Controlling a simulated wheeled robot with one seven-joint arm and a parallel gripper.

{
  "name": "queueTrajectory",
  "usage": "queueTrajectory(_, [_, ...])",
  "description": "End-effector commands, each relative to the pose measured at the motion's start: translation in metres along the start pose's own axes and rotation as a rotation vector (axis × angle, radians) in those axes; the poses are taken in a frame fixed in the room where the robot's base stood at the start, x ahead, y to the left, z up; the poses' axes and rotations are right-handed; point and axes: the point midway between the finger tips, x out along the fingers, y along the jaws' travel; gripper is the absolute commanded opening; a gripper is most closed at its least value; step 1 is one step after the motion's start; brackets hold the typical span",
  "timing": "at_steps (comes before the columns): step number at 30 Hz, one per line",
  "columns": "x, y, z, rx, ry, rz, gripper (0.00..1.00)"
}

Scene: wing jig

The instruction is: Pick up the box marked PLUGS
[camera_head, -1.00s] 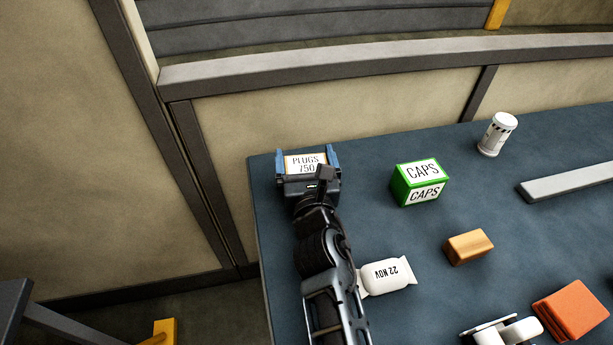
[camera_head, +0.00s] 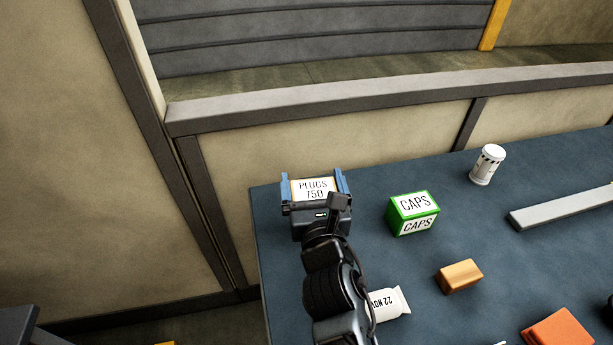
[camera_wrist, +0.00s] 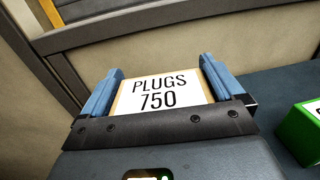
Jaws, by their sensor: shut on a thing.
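The box marked PLUGS 750 (camera_head: 313,188) has a white label with an orange-tan edge. It is at the far left corner of the blue table in the head view, and its label also fills the middle of the wrist view (camera_wrist: 158,93). My gripper (camera_head: 314,184) is shut on the box, with one blue finger on each side of it, as the wrist view (camera_wrist: 160,85) also shows. The box's underside is hidden, so I cannot tell for certain how far it is above the table. The lower part of the box is hidden by my gripper.
A green CAPS box (camera_head: 414,212) stands to the right on the blue table (camera_head: 370,205). Further right are a white canister (camera_head: 487,165), a grey bar (camera_head: 565,208), a tan block (camera_head: 459,276) and an orange block (camera_head: 560,330). A white packet (camera_head: 390,303) lies beside my arm.

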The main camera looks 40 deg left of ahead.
Motion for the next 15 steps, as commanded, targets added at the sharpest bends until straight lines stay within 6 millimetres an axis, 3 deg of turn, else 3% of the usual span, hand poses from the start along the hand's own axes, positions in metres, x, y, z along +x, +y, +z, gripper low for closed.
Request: queueTrajectory(15, [-0.044,-0.014,0.024,0.002,-0.001,-0.005,0.57])
